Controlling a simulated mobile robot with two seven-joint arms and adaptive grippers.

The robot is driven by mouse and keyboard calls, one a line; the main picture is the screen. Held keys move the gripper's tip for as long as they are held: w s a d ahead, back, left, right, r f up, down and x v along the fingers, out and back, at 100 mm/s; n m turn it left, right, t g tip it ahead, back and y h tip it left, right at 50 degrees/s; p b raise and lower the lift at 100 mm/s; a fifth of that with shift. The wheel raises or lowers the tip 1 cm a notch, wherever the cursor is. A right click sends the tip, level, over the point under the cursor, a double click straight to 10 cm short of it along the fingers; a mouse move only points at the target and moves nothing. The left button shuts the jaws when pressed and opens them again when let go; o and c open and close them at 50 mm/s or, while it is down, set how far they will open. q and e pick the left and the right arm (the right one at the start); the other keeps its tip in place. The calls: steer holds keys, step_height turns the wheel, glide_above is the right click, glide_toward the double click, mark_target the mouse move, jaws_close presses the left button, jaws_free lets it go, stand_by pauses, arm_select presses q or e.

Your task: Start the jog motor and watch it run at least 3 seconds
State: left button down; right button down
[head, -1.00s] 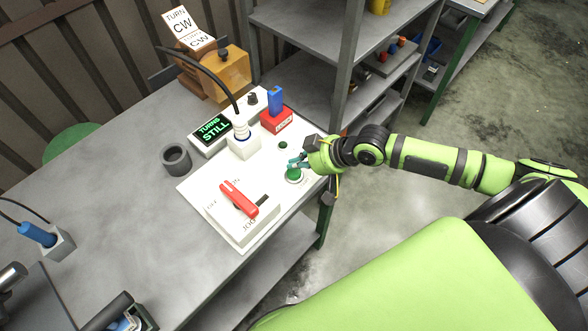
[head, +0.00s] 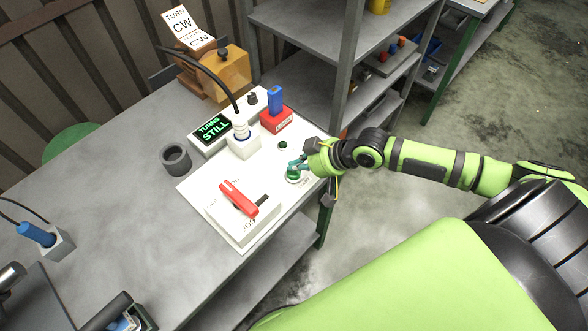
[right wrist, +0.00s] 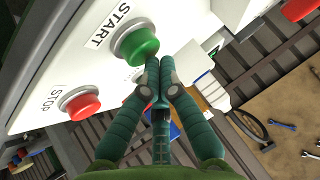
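The white control panel (head: 190,186) lies on the bench with a red lever (head: 239,198) beside a JOG label. The display (head: 213,129) reads TURNS STILL. My right gripper (head: 293,168) is over the green START button (head: 293,178), its fingers together and empty. In the right wrist view, the shut fingertips (right wrist: 152,66) are at the lower edge of the green START button (right wrist: 135,42); I cannot tell whether they press it. A red STOP button (right wrist: 80,103) also shows in that view.
A white socket block with a black cable (head: 243,146) and a red block with a blue top (head: 276,121) stand near the display. A dark ring-shaped cup (head: 176,158) is left of the panel. The grey bench (head: 110,200) has free room at left.

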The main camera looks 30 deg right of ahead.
mark_target(297, 172)
steer(key=shift+s+f+b, duration=0.1)
steer(key=shift+f+b, duration=0.35)
steer(key=shift+f, duration=0.4)
stand_by(0.4)
steer(key=shift+r, duration=0.1)
steer(key=shift+r+p, duration=1.2)
steer(key=shift+p, duration=0.15)
step_height(297, 172, up, 5)
steer(key=p, duration=0.5)
steer(key=shift+r, duration=0.1)
